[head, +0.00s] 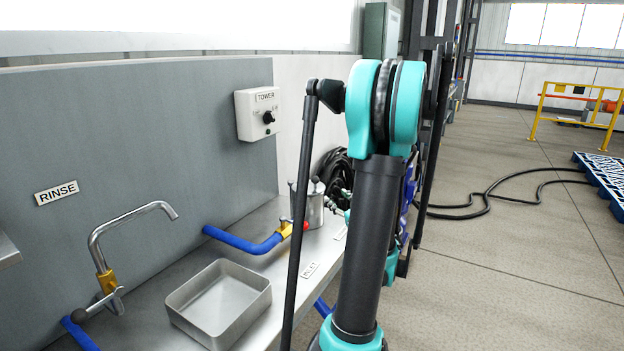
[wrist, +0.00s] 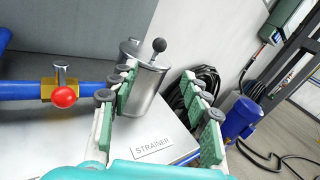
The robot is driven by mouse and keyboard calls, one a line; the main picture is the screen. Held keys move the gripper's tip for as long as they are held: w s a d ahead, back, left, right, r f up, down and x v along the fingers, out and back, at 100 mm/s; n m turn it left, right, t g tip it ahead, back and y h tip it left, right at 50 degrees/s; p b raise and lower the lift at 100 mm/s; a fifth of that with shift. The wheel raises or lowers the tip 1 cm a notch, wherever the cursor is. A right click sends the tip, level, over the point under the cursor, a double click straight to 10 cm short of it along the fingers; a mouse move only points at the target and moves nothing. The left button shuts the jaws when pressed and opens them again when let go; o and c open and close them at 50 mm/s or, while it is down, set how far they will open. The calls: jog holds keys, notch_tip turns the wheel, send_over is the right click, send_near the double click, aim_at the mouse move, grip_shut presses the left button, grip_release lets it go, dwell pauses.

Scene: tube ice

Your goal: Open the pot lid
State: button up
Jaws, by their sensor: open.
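The pot (wrist: 146,92) is a shiny metal cylinder standing upright at the back of the bench in the wrist view. Its lid (wrist: 145,61) looks seated on top, with a black ball knob (wrist: 159,45) on a short stem. My gripper (wrist: 158,80) is open and empty, its green-padded fingers spread left and right of the pot in the picture. The distance between fingers and pot is hard to judge. In the head view the pot (head: 313,208) shows left of my arm; my gripper is mostly hidden behind the arm there.
A blue pipe with a brass valve and red knob (wrist: 64,97) lies left of the pot. A STRAINER label (wrist: 153,147) is on the bench in front. Black coiled hose (wrist: 207,80) and a blue motor (wrist: 241,118) are to the right. A metal basin (head: 218,301) stands nearer.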

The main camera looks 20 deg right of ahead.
aim_at(317, 182)
jog(key=w, duration=0.5)
jog(key=w+a, duration=0.1)
jog(key=w, duration=1)
jog(key=shift+w+a, duration=0.15)
jog(key=shift+w, duration=0.2)
grip_shut()
